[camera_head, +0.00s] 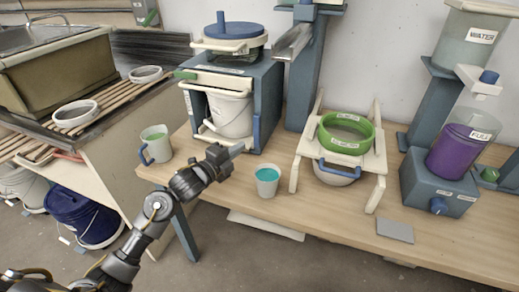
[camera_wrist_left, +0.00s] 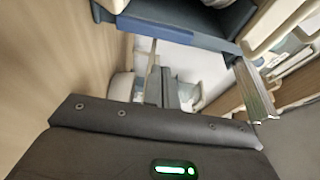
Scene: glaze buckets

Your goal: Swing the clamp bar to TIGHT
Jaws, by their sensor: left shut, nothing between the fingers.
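The mixing stand is a dark blue open frame (camera_head: 268,92) at the back of the table, left of middle, holding a white bucket (camera_head: 231,116). A cream bar with a green end (camera_head: 222,81) crosses its upper front and looks like the clamp bar. Small labels on the stand are too small to read. My left gripper (camera_head: 237,150) is shut and empty, low in front of the stand, below the bucket and that bar. In the left wrist view its narrow fingers (camera_wrist_left: 162,82) point toward a blue edge and pale parts. My right gripper is not in view.
A green-filled jug (camera_head: 156,145) stands left of my gripper and a teal-filled cup (camera_head: 267,181) to its right. A cream stand with a green ring (camera_head: 346,133) is farther right, beside a purple container (camera_head: 457,151). The table front by the grey plate (camera_head: 395,231) is mostly clear.

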